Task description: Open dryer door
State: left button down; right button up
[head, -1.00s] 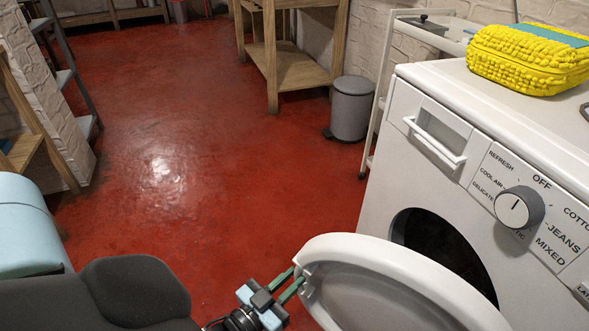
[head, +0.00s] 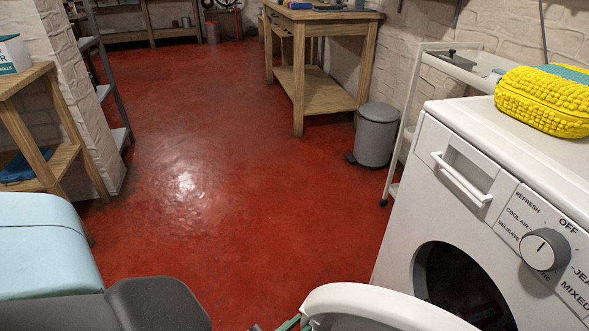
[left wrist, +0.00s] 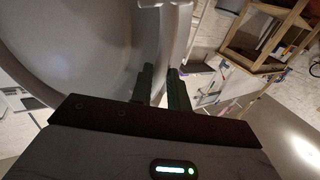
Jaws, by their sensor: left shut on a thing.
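The white dryer (head: 440,200) stands at the right, with its dark drum opening (head: 462,285) partly in view. Its round door (head: 375,306) is swung open, away from the opening, and is cut off by the bottom edge of the head view. My left gripper (head: 292,323) shows only as green fingertips at the door's left edge. In the left wrist view its two fingers (left wrist: 161,88) are shut on the rim of the door (left wrist: 172,45). The door's inner face fills the upper left there. My right gripper is not in view.
A yellow textured bag (head: 545,100) lies on the dryer top. A grey bin (head: 375,135) and a white trolley (head: 402,150) stand behind the dryer. A wooden table (head: 312,92) is at the back, a wooden stand (head: 30,120) at the left. The red floor (head: 220,200) between is clear.

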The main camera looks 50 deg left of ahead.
pick_arm(q)
jog(key=c, duration=1.3)
grip_release()
jog(key=shift+w+d, duration=0.1)
jog(key=shift+d, duration=0.85)
jog(key=shift+c, duration=0.2)
jog(key=shift+a, duration=0.1)
jog(key=s+p, duration=0.1)
jog(key=s, duration=0.7)
jog(key=shift+a, duration=0.4)
jog(key=shift+w, duration=0.1)
